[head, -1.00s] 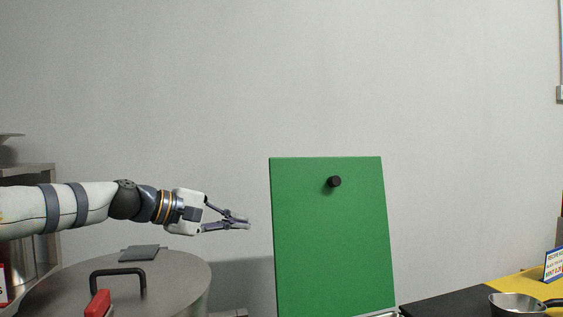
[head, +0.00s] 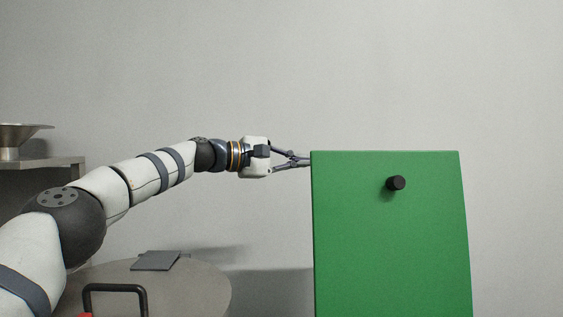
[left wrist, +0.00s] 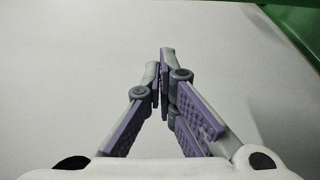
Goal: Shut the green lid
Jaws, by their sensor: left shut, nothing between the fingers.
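The green lid (head: 385,240) stands open and nearly upright at the right of the head view, with a black knob (head: 396,183) near its top. My left gripper (head: 306,160) is shut and empty. Its fingertips are at the lid's upper left edge, and their very ends seem to pass behind it; whether they touch it I cannot tell. In the left wrist view the closed fingers (left wrist: 164,60) point at the bare wall, and a green edge of the lid (left wrist: 300,25) shows at the upper right. My right gripper is not in view.
A large round metal vessel top (head: 195,285) with a black handle (head: 115,289) lies at the lower left. A grey shelf (head: 45,165) with a metal bowl (head: 22,133) is at the far left. The wall behind is bare.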

